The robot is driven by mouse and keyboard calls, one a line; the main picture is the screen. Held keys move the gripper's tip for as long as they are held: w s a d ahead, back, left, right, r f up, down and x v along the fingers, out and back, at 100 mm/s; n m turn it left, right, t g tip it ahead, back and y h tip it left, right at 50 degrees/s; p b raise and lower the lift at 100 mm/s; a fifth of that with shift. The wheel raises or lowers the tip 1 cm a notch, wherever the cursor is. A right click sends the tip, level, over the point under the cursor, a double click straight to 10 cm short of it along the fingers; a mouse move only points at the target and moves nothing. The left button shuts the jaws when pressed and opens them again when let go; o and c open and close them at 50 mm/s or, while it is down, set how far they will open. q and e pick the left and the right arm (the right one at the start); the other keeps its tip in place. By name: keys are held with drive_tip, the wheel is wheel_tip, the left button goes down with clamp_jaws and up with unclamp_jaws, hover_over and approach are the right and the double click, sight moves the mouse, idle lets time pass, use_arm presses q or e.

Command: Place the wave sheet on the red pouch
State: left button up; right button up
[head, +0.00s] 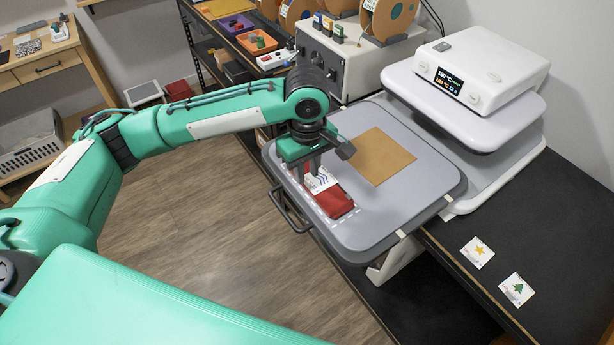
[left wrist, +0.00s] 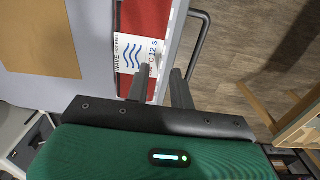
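The wave sheet (head: 322,181) is a small white card with blue wavy lines. In the left wrist view the wave sheet (left wrist: 136,52) lies across the red pouch (left wrist: 146,14), which shows on both sides of it. In the head view the red pouch (head: 335,201) is on the grey lower plate of the press, inside a dashed white outline. My left gripper (head: 309,172) points down at the sheet. In the left wrist view its two fingers (left wrist: 160,76) stand apart at the sheet's near edge. Whether they touch it is unclear. My right gripper is not in view.
The grey plate (head: 410,200) also carries a tan square (head: 381,156), with the press head (head: 480,70) behind. A star card (head: 477,252) and a tree card (head: 517,290) lie on the dark bench. A handle (head: 285,212) sticks out at the plate's left edge.

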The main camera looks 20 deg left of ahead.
sight(307, 182)
use_arm(q)
wheel_tip(307, 182, up, 10)
drive_tip(key=b, duration=0.1)
drive_tip(key=shift+f, duration=0.2)
drive_tip(key=shift+f, duration=0.1)
idle(0.3)
